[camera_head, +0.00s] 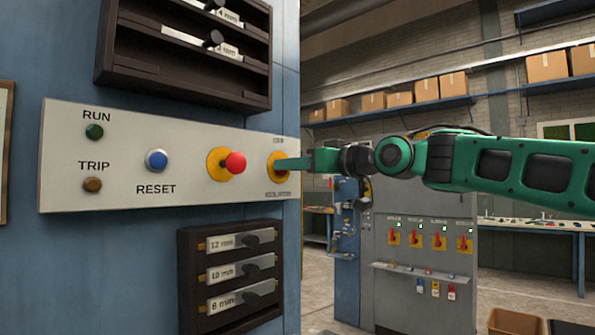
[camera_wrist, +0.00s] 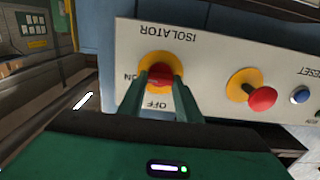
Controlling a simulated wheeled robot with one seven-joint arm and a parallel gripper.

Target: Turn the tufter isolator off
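The tufter isolator (camera_wrist: 160,75) is a red handle on a round yellow plate. In the wrist view, which shows the panel upside down, it lies under the word ISOLATOR, with ON and OFF marked near its plate. In the head view the isolator (camera_head: 275,163) is at the right end of the pale control panel (camera_head: 125,195), partly covered by my gripper (camera_head: 283,164). In the wrist view the two green fingers of my gripper (camera_wrist: 160,84) stand either side of the red handle, their tips close to it. Whether they press on it is unclear. The handle's exact angle is hard to read.
A red mushroom button (camera_head: 236,163) on a yellow ring sits left of the isolator, then a blue reset button (camera_head: 157,160) and two lamps. Dark racks are above (camera_head: 190,60) and below (camera_head: 228,275) the panel. A grey cabinet (camera_head: 425,260) with red switches stands behind my arm.

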